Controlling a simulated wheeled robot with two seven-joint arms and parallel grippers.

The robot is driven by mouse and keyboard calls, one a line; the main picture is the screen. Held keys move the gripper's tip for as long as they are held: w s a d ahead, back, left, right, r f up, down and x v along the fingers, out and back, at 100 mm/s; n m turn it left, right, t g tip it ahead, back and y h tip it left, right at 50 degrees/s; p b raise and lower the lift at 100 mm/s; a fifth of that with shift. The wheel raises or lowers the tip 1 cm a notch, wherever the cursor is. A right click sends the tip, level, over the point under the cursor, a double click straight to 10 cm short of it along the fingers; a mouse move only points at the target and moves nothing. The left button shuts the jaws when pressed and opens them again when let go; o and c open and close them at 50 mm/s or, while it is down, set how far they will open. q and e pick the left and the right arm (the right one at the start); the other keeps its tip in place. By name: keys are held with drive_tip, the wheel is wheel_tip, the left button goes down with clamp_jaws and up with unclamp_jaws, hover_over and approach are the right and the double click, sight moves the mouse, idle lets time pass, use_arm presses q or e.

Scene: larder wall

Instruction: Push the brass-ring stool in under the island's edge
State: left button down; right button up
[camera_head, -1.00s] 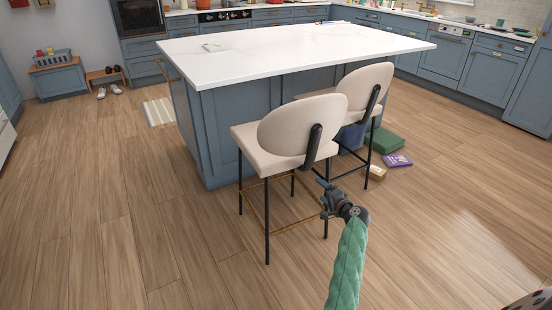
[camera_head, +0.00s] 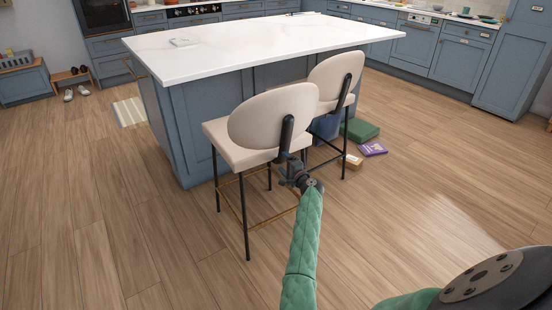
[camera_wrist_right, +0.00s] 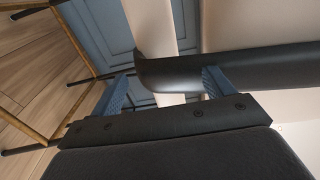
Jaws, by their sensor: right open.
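The brass-ring stool (camera_head: 233,155) is the nearer one, with a cream seat and rounded back, black legs and a brass foot rail. It stands at the near side of the white-topped island (camera_head: 245,48). Its seat front is close to the island; the back stands clear of the edge. My right gripper (camera_head: 290,165) is open, low behind its backrest by the black back post (camera_head: 287,132). In the right wrist view, the blue fingers (camera_wrist_right: 165,88) are at the post's rounded lower end (camera_wrist_right: 160,73); contact is unclear. My left gripper is not in view.
A second cream stool (camera_head: 333,80) stands close on the right. Beyond it on the floor are a green box (camera_head: 360,130), a purple box (camera_head: 373,149) and a small tan box (camera_head: 353,161). A striped mat (camera_head: 130,111) lies left of the island. Wooden floor in front is open.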

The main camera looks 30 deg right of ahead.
sight(276, 156)
drive_tip(key=w+b, duration=0.1)
drive_tip(key=w, duration=0.2)
drive_tip(key=w+b, duration=0.1)
drive_tip(key=w, duration=0.2)
drive_tip(key=shift+f, duration=0.2)
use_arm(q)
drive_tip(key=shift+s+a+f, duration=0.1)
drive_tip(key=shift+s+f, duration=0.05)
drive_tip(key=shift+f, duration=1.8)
use_arm(e)
drive_tip(key=shift+w+r, duration=0.15)
drive_tip(key=shift+w, duration=0.5)
drive_tip(key=shift+c, duration=0.3)
use_arm(q)
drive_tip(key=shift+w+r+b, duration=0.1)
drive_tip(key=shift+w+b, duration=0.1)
drive_tip(key=shift+b, duration=0.1)
use_arm(e)
clamp_jaws()
